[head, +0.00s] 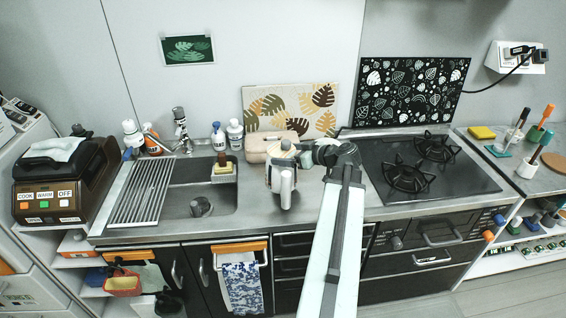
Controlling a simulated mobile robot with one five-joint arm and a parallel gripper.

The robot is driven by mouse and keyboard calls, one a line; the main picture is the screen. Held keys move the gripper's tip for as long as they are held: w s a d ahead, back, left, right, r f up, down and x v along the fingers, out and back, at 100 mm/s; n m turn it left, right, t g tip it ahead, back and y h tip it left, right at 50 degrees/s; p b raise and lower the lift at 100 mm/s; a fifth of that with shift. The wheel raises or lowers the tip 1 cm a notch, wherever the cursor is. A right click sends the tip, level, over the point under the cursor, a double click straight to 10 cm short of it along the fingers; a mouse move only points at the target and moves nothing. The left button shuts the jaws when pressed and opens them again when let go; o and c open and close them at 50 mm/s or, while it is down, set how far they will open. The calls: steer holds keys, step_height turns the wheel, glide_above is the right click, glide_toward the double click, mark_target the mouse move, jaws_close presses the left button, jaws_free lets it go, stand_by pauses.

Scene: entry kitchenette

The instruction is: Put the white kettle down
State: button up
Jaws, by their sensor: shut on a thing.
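The white kettle (275,178) is upright in the head view, over the counter strip between the sink and the stove. The fingertips are partly hidden, so the exact grip spot is unclear. I cannot tell whether the kettle's base touches the counter (240,222) or hangs just above it.
A beige box (262,147) stands close behind the kettle. The sink (200,185) with a drying rack (142,190) is left. The stove (395,178) with black burner grates is right. Bare counter shows left of the kettle and between my arm and the stove.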

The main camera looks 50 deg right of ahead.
steer(key=shift+w, duration=0.5)
steer(key=shift+w+a, duration=0.1)
steer(key=shift+w, duration=0.4)
steer(key=shift+w+f+b, duration=0.15)
steer(key=shift+f+b, duration=0.2)
step_height(320, 180, down, 3)
steer(key=b, duration=0.3)
